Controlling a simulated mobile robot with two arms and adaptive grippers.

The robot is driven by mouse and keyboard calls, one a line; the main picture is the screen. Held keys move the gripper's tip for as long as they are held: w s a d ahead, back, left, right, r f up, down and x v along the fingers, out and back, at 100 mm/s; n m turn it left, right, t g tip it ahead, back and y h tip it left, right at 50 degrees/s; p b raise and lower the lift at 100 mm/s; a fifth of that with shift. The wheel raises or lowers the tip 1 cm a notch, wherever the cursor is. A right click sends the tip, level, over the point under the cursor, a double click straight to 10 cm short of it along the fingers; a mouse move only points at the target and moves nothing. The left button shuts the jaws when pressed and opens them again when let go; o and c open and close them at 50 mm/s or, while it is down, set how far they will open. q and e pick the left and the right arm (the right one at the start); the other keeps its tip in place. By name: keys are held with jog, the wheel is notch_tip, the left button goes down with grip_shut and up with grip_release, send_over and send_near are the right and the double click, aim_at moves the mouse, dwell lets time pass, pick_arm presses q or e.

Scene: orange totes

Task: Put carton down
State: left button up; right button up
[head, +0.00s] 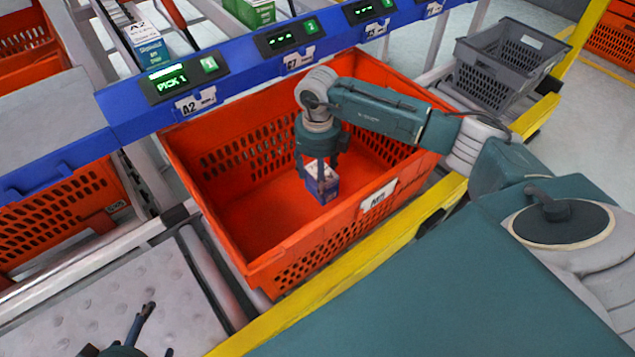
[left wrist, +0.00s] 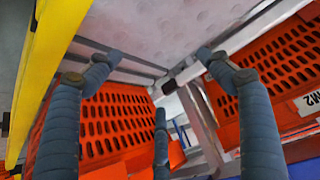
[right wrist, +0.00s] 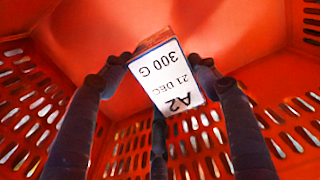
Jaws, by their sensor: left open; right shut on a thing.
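The carton (head: 325,181) is small, blue and white, and sits inside the orange tote (head: 250,268) under my right gripper (head: 320,165). In the right wrist view the carton (right wrist: 168,75) shows a white label reading "A2", "21 DEC" and "300 G". My right gripper (right wrist: 158,65) is shut on it, with fingers on both sides. Whether the carton touches the tote floor I cannot tell. My left gripper (head: 145,325) is open and empty at the lower left of the head view, over the grey dimpled surface. Its spread fingers also show in the left wrist view (left wrist: 150,70).
A blue rail (head: 230,60) with lit displays, one reading "PICK 1", runs behind the tote. A yellow rail (head: 400,240) runs along its front. A grey crate (head: 490,80) stands at the back right. Much of the tote floor is bare.

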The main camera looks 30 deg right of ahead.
notch_tip(320, 180, down, 4)
jog(key=shift+f+b, duration=0.25)
jog(key=shift+b, duration=0.15)
notch_tip(320, 180, down, 3)
jog(key=shift+f+b, duration=0.2)
jog(key=shift+b, duration=0.3)
pick_arm(q)
jog(key=w+d+r+t+h, duration=0.1)
jog(key=w+d+r+t, duration=0.2)
jog(key=w+r+t, duration=0.2)
jog(key=w+r, duration=0.3)
jog(key=shift+w+d+r+t+h, duration=0.2)
jog(key=shift+w+r+t+h, duration=0.1)
jog(key=shift+r, duration=0.1)
pick_arm(e)
jog(key=shift+f, duration=0.1)
jog(key=shift+f, duration=0.3)
jog(key=o, duration=1.5)
pick_arm(q)
jog(key=shift+w+d+r+t, duration=0.15)
jog(key=shift+w+r+t, duration=0.1)
jog(key=shift+r, duration=0.3)
jog(key=shift+w+d+r+t, duration=0.1)
jog(key=shift+w+r+t, duration=0.15)
jog(key=shift+r, duration=0.25)
jog(key=shift+s+f, duration=0.1)
pick_arm(e)
jog(key=shift+r, duration=0.1)
